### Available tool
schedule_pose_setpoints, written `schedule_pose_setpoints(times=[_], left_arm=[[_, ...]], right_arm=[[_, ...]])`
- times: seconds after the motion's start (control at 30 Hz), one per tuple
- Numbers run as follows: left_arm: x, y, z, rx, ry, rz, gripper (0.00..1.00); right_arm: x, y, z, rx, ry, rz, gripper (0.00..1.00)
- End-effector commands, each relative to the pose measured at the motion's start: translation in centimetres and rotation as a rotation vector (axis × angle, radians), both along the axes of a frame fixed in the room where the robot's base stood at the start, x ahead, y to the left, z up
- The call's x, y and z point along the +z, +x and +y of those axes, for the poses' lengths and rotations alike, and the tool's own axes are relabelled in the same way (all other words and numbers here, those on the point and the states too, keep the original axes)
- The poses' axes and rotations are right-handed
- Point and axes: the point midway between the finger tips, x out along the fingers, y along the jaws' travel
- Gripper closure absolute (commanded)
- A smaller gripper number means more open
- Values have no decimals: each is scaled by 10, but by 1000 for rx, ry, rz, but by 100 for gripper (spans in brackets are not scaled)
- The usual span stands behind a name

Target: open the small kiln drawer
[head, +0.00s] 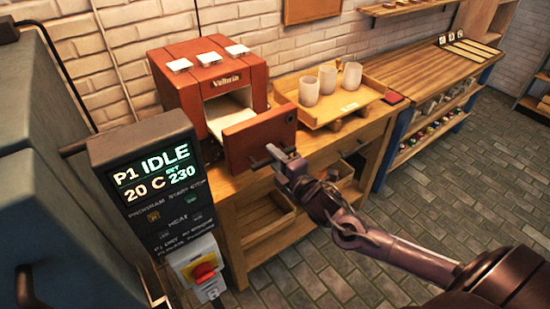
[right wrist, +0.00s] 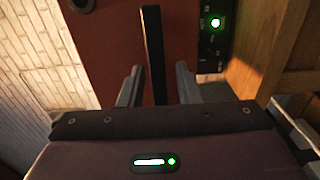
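The small kiln (head: 205,72) is a red-brown box on the wooden bench by the brick wall. Its drawer front (head: 245,143) stands out from the body, and the pale drawer inside (head: 226,110) shows behind it. My right gripper (head: 284,160) is at the drawer's dark handle. In the right wrist view the black handle bar (right wrist: 153,50) stands between the two fingers of the right gripper (right wrist: 158,82), with a gap on each side. The right gripper is open around the bar. My left gripper is not in view.
A control panel (head: 155,180) reads IDLE, with a red stop button (head: 203,271) below it. A wooden tray (head: 350,107) with three pale cups (head: 328,80) stands right of the kiln. The tiled floor at front right is free except for my arm.

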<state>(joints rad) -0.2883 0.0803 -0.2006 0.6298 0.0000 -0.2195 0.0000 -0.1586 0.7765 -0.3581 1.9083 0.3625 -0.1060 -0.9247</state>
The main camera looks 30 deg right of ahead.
Motion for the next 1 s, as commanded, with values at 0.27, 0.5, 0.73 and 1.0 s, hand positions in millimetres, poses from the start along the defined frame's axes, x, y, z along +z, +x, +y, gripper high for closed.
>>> schedule_pose_setpoints(times=[0.27, 0.5, 0.73, 1.0], left_arm=[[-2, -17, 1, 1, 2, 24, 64], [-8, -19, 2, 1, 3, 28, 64], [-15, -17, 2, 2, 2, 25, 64], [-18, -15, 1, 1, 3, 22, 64]], right_arm=[[0, 0, 0, 0, 0, 0, 65], [-3, -18, -2, 1, -1, 3, 65], [-3, -52, -6, 3, -1, 4, 65], [-1, -74, -10, 1, 0, 0, 65]])
